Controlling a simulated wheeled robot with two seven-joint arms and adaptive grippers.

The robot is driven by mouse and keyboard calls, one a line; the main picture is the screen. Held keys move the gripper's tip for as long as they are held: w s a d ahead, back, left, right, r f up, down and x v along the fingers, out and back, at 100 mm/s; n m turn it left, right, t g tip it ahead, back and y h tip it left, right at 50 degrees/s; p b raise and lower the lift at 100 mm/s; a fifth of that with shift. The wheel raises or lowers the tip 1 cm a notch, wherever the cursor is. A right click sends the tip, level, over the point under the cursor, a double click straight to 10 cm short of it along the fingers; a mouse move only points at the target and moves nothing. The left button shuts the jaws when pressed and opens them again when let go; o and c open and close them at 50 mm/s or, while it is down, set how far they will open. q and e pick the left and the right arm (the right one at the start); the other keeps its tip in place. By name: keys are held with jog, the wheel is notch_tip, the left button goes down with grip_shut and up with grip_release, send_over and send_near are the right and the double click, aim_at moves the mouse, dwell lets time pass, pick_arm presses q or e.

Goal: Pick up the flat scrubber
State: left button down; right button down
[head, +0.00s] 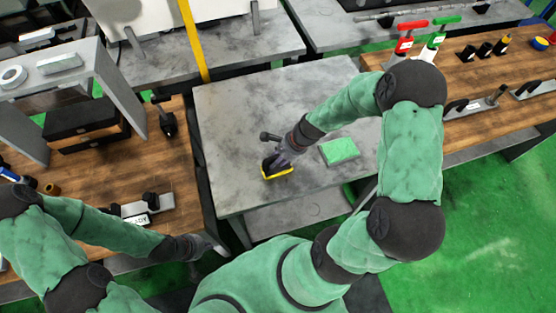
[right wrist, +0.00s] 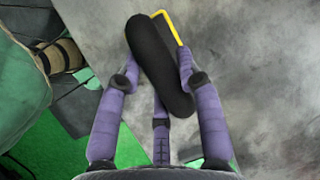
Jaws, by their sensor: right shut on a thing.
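The flat scrubber (head: 277,173) has a yellow-edged base and a dark handle. It is over the grey metal table, left of a green pad (head: 339,151). My right gripper (head: 279,160) is shut on it. In the right wrist view, the fingers (right wrist: 158,82) close on both sides of the black handle (right wrist: 150,45), with the yellow rim showing beyond it. I cannot tell whether the base touches the table. My left gripper (head: 203,246) is low at the front edge of the wooden bench, apart from the scrubber; its fingers are too dark and small to read.
The grey table (head: 235,120) is mostly bare around the scrubber. A wooden bench (head: 95,180) with black boxes (head: 85,130) and a labelled fixture is on the left. Another wooden bench (head: 465,75) with red- and green-handled tools (head: 412,30) is on the right.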

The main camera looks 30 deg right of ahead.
jog(key=r, duration=0.2)
jog(key=r+p, duration=0.1)
jog(key=shift+s+r, duration=0.3)
jog(key=shift+r, duration=0.1)
jog(key=s+a+r+p, duration=0.2)
jog(key=s+r, duration=0.6)
jog(key=s, duration=0.5)
jog(key=shift+a+r+p, duration=0.35)
jog(key=shift+a, duration=0.35)
